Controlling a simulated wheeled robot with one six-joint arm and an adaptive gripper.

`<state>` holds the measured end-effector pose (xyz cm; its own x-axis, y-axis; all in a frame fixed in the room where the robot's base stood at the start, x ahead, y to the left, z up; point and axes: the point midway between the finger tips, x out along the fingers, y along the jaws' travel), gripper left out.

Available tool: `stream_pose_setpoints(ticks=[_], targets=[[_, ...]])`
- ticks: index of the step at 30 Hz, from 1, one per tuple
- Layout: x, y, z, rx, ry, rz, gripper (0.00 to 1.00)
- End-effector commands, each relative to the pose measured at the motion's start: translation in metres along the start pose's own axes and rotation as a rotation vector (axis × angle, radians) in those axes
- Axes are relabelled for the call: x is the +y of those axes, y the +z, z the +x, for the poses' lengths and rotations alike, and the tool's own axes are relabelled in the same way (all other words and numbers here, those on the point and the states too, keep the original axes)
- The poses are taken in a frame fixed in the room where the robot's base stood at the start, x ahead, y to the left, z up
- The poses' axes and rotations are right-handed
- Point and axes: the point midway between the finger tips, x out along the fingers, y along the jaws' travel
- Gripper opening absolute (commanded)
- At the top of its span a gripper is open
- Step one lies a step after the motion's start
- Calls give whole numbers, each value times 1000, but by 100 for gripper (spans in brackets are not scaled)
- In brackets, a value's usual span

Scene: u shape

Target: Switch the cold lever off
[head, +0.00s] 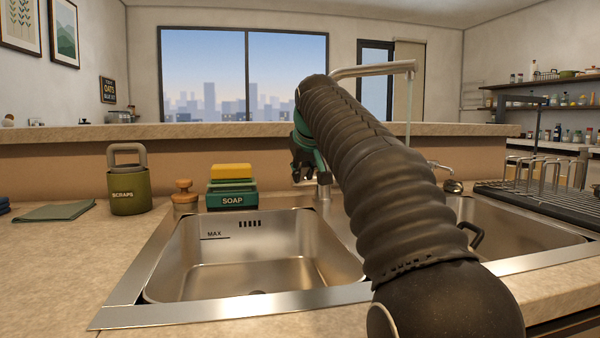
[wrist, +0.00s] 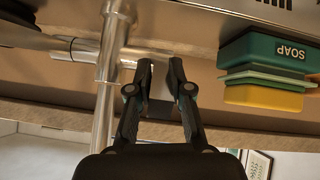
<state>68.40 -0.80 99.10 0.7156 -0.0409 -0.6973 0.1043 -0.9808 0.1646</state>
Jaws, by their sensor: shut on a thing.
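The chrome tap (head: 375,69) stands behind the sink, and a thin stream of water (head: 408,105) falls from its spout. In the wrist view the tap's body (wrist: 107,75) runs upright left of my fingers. A short metal lever (wrist: 131,57), which I take as the cold lever, sticks out of it toward my fingers. My gripper (wrist: 161,68) is shut on this lever's end, which the fingertips partly hide. In the head view my gripper (head: 305,168) is at the tap's base and my arm hides much of the tap.
The soap holder (head: 232,190) with a yellow sponge is close to the left of my gripper. A wooden-handled brush (head: 185,196) and a green scraps bin (head: 127,182) stand farther left. A dish rack (head: 545,190) stands at the right. The left basin (head: 250,265) is empty.

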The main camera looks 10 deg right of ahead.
Motion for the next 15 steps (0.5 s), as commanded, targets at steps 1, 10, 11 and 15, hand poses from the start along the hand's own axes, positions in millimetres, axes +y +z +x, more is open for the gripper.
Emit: stream_pose_setpoints(ticks=[1, 10, 11, 15], targets=[[0, 0, 0, 0, 0, 0, 0], [-2, 10, 7, 60, 12, 2, 0], [-3, 11, 8, 75, 15, 3, 0], [-4, 15, 10, 143, 28, 5, 0]])
